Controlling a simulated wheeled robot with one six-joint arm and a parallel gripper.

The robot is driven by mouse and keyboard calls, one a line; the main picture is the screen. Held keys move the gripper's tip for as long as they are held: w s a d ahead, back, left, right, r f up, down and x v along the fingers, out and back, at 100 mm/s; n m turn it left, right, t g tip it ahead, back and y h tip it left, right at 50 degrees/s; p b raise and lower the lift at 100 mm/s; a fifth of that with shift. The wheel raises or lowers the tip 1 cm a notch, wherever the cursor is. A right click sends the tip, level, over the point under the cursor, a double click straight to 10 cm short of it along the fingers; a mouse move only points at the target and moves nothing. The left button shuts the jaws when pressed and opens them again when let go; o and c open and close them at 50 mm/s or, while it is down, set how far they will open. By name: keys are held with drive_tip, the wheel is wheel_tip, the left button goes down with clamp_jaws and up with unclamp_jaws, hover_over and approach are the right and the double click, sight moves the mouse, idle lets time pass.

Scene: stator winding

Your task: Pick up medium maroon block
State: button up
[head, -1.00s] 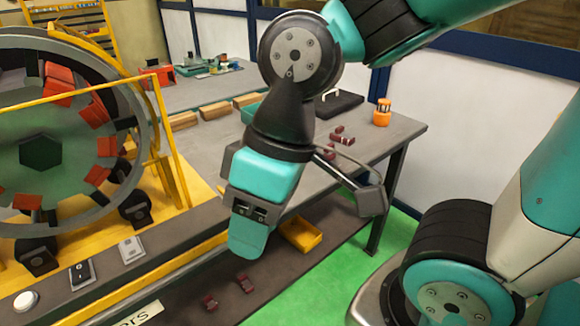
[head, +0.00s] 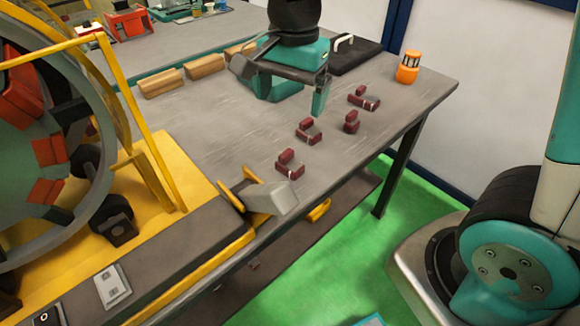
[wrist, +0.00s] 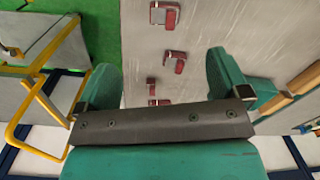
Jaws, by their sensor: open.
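Several small maroon blocks with pale bands lie apart on the grey table: a front one (head: 289,164), a middle one (head: 308,131), a right one (head: 351,121) and a back one (head: 363,97). I cannot tell for sure which is the medium one. My gripper (head: 297,93) is open and empty above the table, behind and left of the blocks in the head view. In the wrist view my gripper (wrist: 164,78) has its fingers spread wide. Maroon blocks show between and beyond them, one nearer (wrist: 174,61) and one farther (wrist: 165,15).
The grey table (head: 235,135) has free room left of the blocks. Wooden blocks (head: 204,66) line its far left side. A black case (head: 355,54) and an orange container (head: 408,67) stand at the back. The yellow-framed stator machine (head: 150,165) is at the left.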

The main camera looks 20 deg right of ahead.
sight(290, 162)
drive_tip(key=f+m, duration=0.1)
drive_tip(key=f, duration=0.5)
drive_tip(key=w+f+m, duration=0.1)
drive_tip(key=f, duration=0.5)
drive_tip(key=w+f, duration=0.1)
drive_tip(key=f, duration=0.5)
drive_tip(key=shift+d+f+m+h, duration=0.25)
drive_tip(key=shift+d+m+h, duration=0.05)
drive_tip(key=shift+d+m, duration=0.1)
drive_tip(key=c, duration=1.3)
drive_tip(key=shift+r+p, duration=0.1)
drive_tip(key=shift+p, duration=0.2)
drive_tip(key=shift+c, duration=0.3)
drive_tip(key=shift+r, duration=0.1)
